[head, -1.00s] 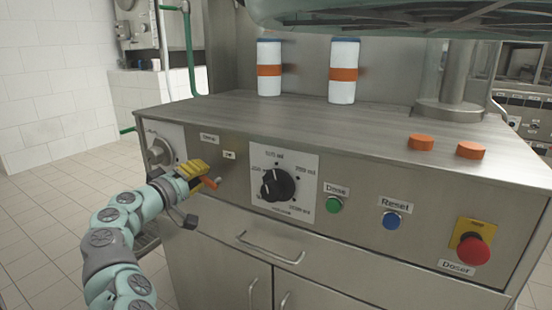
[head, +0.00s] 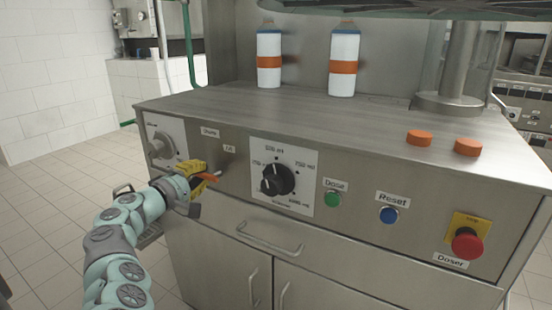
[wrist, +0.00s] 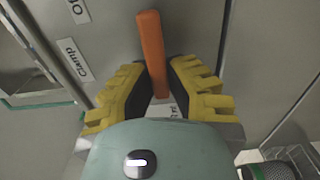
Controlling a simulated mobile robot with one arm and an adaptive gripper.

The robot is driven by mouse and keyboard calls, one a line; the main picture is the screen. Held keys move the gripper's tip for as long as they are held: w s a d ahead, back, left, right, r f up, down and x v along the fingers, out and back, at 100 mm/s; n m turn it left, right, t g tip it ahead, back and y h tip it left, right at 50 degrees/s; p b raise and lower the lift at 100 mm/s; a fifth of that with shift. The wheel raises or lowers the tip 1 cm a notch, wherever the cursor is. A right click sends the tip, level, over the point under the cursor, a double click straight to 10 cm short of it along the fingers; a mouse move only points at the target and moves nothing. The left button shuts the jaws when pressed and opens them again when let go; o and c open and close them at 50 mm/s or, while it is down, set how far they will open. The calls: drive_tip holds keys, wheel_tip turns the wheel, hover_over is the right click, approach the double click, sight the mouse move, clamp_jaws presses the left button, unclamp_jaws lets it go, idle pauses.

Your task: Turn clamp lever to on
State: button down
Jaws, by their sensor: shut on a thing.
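The clamp lever (wrist: 150,40) is an orange bar on the steel front panel of the machine. In the wrist view it lies between the yellow-padded fingers of my gripper (wrist: 160,72), its upper part sticking out past them, close to upright in that view. My gripper is shut on it. In the head view my gripper (head: 203,174) is at the left part of the panel, with a little orange of the lever (head: 211,178) showing. A "Clamp" label (wrist: 74,60) and a partly cut-off label starting with "O" (wrist: 77,10) lie left of the lever in the wrist view.
A grey knob (head: 162,146) is left of my gripper. A black dial (head: 278,180), green button (head: 332,199), blue button (head: 389,215) and red stop button (head: 466,243) line the panel to the right. A drawer handle (head: 270,238) sticks out below.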

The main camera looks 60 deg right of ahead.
drive_tip(key=shift+f, duration=0.15)
drive_tip(key=c, duration=1)
unclamp_jaws()
drive_tip(key=shift+o, duration=0.2)
drive_tip(key=a, duration=1.2)
drive_tip(key=shift+s, duration=0.45)
